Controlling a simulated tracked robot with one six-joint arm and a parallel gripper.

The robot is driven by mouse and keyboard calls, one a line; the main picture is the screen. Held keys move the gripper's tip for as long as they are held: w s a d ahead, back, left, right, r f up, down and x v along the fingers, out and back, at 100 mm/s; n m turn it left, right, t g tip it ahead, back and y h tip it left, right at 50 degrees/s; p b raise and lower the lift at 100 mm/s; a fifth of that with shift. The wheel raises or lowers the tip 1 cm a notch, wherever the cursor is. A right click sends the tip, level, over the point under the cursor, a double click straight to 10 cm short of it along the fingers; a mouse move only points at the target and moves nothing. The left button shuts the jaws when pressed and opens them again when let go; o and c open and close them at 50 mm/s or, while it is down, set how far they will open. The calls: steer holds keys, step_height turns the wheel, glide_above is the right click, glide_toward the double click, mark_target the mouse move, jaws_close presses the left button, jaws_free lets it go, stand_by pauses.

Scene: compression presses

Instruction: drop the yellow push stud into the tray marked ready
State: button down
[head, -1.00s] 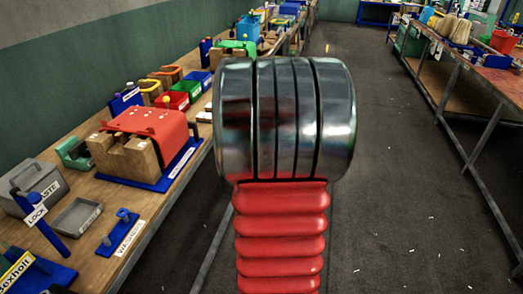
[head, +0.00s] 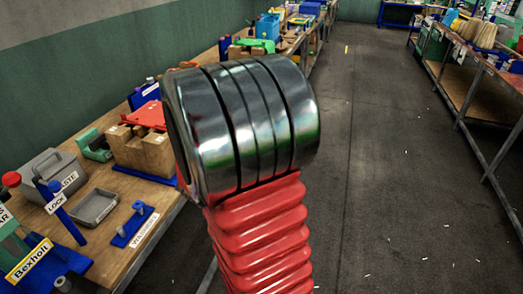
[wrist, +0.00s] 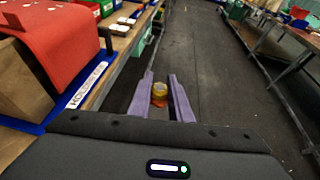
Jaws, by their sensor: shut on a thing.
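In the wrist view, the yellow push stud (wrist: 159,91) sits between the two purple fingers of my gripper (wrist: 161,88), near their tips. An orange-red part shows just below the yellow. My gripper is shut on it and holds it over the dark floor of the aisle, right of the left bench. In the head view my own arm hides the gripper and the stud. No tray with a readable ready mark shows in either view.
The left bench carries a grey lidded box (head: 50,180) marked waste, a small empty grey tray (head: 94,207), a blue LOCK post (head: 64,220) and a wooden block (head: 145,150). A red cover (wrist: 60,38) is close at left in the wrist view. The aisle floor (head: 390,200) is clear.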

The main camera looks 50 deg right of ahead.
steer(key=w+a+f+n+t+y, duration=0.1)
steer(key=w+a+n+t+y, duration=0.1)
steer(key=a, duration=1)
steer(key=w+a+f+n+t+y, duration=0.1)
steer(key=w+a, duration=0.5)
steer(key=a, duration=0.6)
steer(key=w+a+f+n+t+y, duration=0.2)
steer(key=w+a+n+t+y, duration=0.1)
steer(key=a, duration=1)
steer(key=n+t+y, duration=0.1)
steer(key=n+y, duration=0.1)
steer(key=n, duration=0.1)
steer(key=shift+w+n+y, duration=0.3)
steer(key=shift+w, duration=0.1)
